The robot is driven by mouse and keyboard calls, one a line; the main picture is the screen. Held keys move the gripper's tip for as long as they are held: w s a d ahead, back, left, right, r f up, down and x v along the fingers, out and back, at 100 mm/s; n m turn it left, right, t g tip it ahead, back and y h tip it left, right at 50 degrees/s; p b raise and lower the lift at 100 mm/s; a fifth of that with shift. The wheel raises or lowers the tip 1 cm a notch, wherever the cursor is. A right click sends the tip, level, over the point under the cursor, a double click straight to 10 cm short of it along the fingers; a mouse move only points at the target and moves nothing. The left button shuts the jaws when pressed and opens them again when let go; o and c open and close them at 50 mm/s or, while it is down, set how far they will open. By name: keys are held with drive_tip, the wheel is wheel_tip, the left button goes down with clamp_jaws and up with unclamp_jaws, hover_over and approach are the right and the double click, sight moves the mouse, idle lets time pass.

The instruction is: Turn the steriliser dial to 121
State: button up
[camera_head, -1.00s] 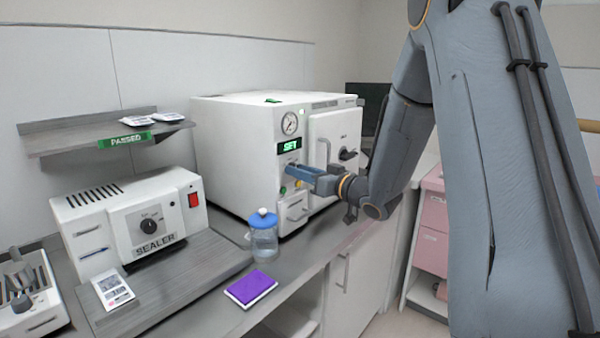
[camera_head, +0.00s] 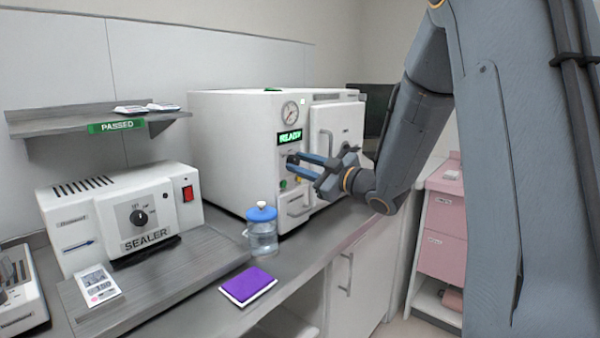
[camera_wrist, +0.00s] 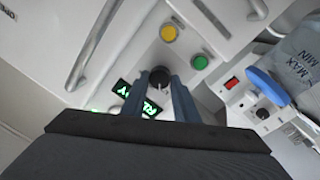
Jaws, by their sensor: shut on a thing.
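The white steriliser (camera_head: 235,150) stands on the counter at the centre of the head view. Its green display (camera_head: 290,137) reads READY; it shows upside down in the wrist view (camera_wrist: 138,98). The black dial (camera_wrist: 159,76) sits on the front panel at the ends of my fingers. My gripper (camera_head: 298,162) reaches in from the right and is shut on the dial, one blue finger on each side. The dial's scale and exact setting are too small or hidden to read.
A yellow button (camera_wrist: 168,33) and green button (camera_wrist: 201,62) are close to the dial. A blue-lidded water jug (camera_head: 262,238) and purple notebook (camera_head: 248,286) stand in front. The sealer (camera_head: 125,215) is at left. The steriliser door (camera_head: 338,130) is closed at right.

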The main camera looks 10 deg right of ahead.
drive_tip(key=shift+f+n+b, duration=0.15)
drive_tip(key=shift+n+b, duration=0.5)
drive_tip(key=shift+n, duration=0.15)
drive_tip(key=o, duration=1.1)
drive_tip(key=shift+c, duration=0.2)
drive_tip(key=shift+d, duration=0.1)
drive_tip(key=b+v, duration=0.1)
drive_tip(key=v, duration=0.6)
drive_tip(key=shift+s+d, duration=0.2)
drive_tip(key=shift+s, duration=0.15)
